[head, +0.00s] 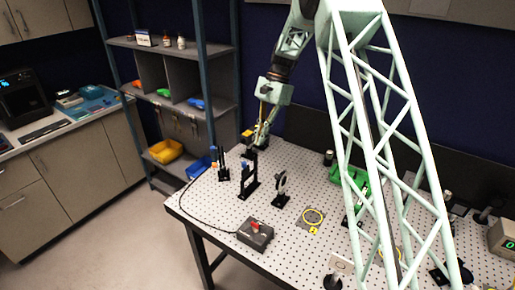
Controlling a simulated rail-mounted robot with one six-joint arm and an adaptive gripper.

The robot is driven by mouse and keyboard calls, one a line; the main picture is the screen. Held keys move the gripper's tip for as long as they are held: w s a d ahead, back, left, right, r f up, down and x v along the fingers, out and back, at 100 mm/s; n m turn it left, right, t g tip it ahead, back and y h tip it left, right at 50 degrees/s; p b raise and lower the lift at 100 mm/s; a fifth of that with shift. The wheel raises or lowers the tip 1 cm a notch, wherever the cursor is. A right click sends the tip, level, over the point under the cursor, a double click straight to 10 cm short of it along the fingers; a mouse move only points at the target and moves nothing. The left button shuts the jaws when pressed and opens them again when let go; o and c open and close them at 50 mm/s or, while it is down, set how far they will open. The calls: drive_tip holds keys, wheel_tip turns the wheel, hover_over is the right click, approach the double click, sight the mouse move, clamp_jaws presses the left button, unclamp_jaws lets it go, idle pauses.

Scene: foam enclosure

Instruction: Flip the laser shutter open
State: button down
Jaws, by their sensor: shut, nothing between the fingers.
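My gripper (258,144) points down over the far left part of the perforated optical table (222,204). It looks shut and empty. Close by its tip is a small yellow and black device (247,134); I cannot tell whether they touch. In front of the gripper stands a black upright mount (249,184) with a small blue part at its top. A smaller dark post mount (222,171) stands to its left, near the table's left edge. Which of these is the laser shutter, and whether its flap is open, is too small to tell.
A round black optic mount (281,186) stands right of the upright mount. A grey box with a red knob (256,234) sits at the front edge, with a black cable. Shelves stand behind at left.

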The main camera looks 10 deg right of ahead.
drive_tip(key=shift+v, duration=2.25)
drive_tip(key=shift+s+a+r, duration=0.1)
drive_tip(key=s+a+r+n+t+h+b, duration=0.1)
drive_tip(key=s+r+n+b, duration=0.1)
drive_tip(key=s+r, duration=0.55)
drive_tip(key=s+a+r+n+t+h+b, duration=0.15)
drive_tip(key=s+r, duration=0.25)
drive_tip(key=s, duration=0.7)
drive_tip(key=s+r+n+t+b, duration=0.1)
drive_tip(key=s+r+n+b, duration=0.15)
drive_tip(key=s+r, duration=0.5)
drive_tip(key=s+f+n+t+b, duration=0.1)
drive_tip(key=s+f+n+b, duration=0.1)
drive_tip(key=s, duration=1.5)
drive_tip(key=s+f+n+t+h+b, duration=0.1)
drive_tip(key=s+f, duration=0.6)
drive_tip(key=s, duration=1)
drive_tip(key=n+t+b, duration=0.1)
drive_tip(key=n+b, duration=0.1)
drive_tip(key=b, duration=0.1)
drive_tip(key=shift+s+d+f+n, duration=0.2)
drive_tip(key=shift+s+f+n, duration=0.05)
drive_tip(key=shift+f+n, duration=0.05)
drive_tip(key=shift+r, duration=0.15)
